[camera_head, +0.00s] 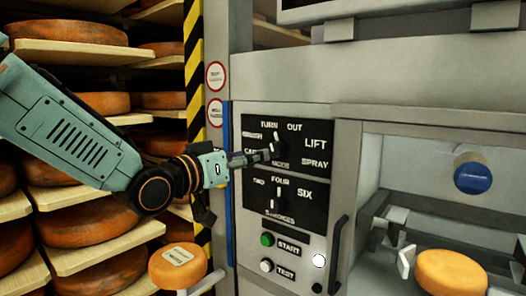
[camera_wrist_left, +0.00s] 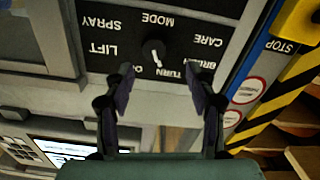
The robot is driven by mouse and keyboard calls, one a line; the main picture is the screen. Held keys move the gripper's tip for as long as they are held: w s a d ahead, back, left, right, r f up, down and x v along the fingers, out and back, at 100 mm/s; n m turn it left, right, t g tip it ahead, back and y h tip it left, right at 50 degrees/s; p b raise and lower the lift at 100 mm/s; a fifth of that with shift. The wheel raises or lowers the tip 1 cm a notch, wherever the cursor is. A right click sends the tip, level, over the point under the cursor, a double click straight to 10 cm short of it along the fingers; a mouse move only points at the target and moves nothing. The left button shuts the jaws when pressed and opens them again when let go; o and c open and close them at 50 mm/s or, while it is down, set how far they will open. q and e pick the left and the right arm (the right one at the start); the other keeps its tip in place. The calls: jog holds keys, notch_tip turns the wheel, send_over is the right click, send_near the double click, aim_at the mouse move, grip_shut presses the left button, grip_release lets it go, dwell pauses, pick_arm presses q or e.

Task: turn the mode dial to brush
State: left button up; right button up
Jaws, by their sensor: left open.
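The mode dial (camera_head: 279,147) sits on a black label plate (camera_head: 312,170) on the grey machine front. Around it I read BRUSH, TURN, OUT, LIFT, SPRAY and CARE, with MODE below. In the left wrist view the dial (camera_wrist_left: 154,50) appears upside down, just beyond the fingertips. My left gripper (camera_head: 264,154) is at the dial and partly covers it and the nearby lettering. In the wrist view its two fingers (camera_wrist_left: 160,82) are spread apart with nothing between them; contact with the dial cannot be told. My right gripper is not in view.
A second dial (camera_head: 277,198) with TWO, FOUR and SIX is below. A green START button (camera_head: 267,239), a white TEST button (camera_head: 266,265) and a vertical handle (camera_head: 337,254) are lower. A cheese wheel (camera_head: 451,271) sits in the right bay. Loaded cheese shelves (camera_head: 75,52) stand left.

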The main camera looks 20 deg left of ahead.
aim_at(273, 150)
pick_arm(q)
jog(key=shift+w+d+r, duration=0.2)
jog(key=shift+w+d, duration=0.65)
jog(key=shift+d, duration=0.25)
jog(key=x, duration=0.3)
jog(key=a+p+x, duration=0.1)
jog(key=x, duration=0.1)
jog(key=shift+w+f, duration=0.1)
jog(key=shift+f, duration=0.15)
jog(key=shift+w+d, duration=0.2)
jog(key=shift+d, duration=0.1)
jog(key=shift+d+r, duration=0.2)
jog(key=shift+d, duration=0.1)
jog(key=shift+s+a, duration=0.1)
jog(key=shift+a, duration=0.25)
jog(key=shift+a+f, duration=0.1)
jog(key=shift+c, duration=0.7)
jog(key=shift+w, duration=0.2)
jog(key=c, duration=0.3)
jog(key=shift+d, duration=0.25)
jog(key=c, duration=0.3)
jog(key=shift+a, duration=0.1)
jog(key=c, duration=0.4)
